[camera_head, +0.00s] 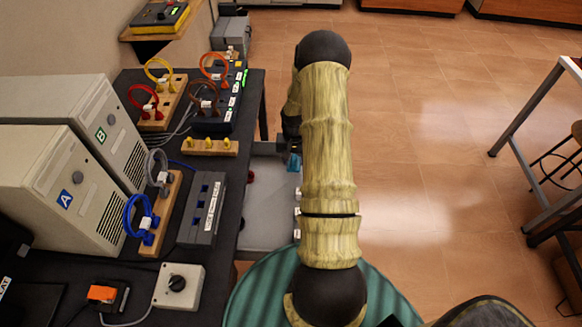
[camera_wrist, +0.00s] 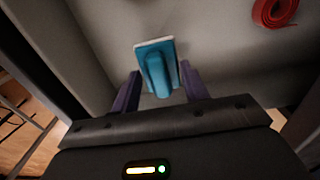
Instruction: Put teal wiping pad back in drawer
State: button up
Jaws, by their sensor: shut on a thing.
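The teal wiping pad (camera_wrist: 157,75), with a raised teal handle and a pale edge, is between the fingers of my gripper (camera_wrist: 160,80) in the wrist view. The gripper is shut on its handle. Grey drawer floor (camera_wrist: 215,45) lies beyond the pad; I cannot tell whether the pad touches it. In the head view, the open grey drawer (camera_head: 266,215) sticks out from under the dark bench. A small teal part of the pad (camera_head: 294,162) shows at its far end, beside my arm, which hides the rest.
A red coiled item (camera_wrist: 274,12) lies in the drawer, apart from the pad. The dark bench (camera_head: 255,95) holds two beige computer cases (camera_head: 50,185), cable loops and a grey switch box (camera_head: 203,207). The floor to the right is open; a table and stool stand farther right.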

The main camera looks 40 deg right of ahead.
aim_at(294, 165)
jog(key=shift+f, duration=1.85)
jog(key=shift+f, duration=0.1)
jog(key=o, duration=0.9)
notch_tip(294, 165, up, 12)
jog(key=shift+s+f+b, duration=0.1)
jog(key=shift+b, duration=0.2)
jog(key=shift+r, duration=0.2)
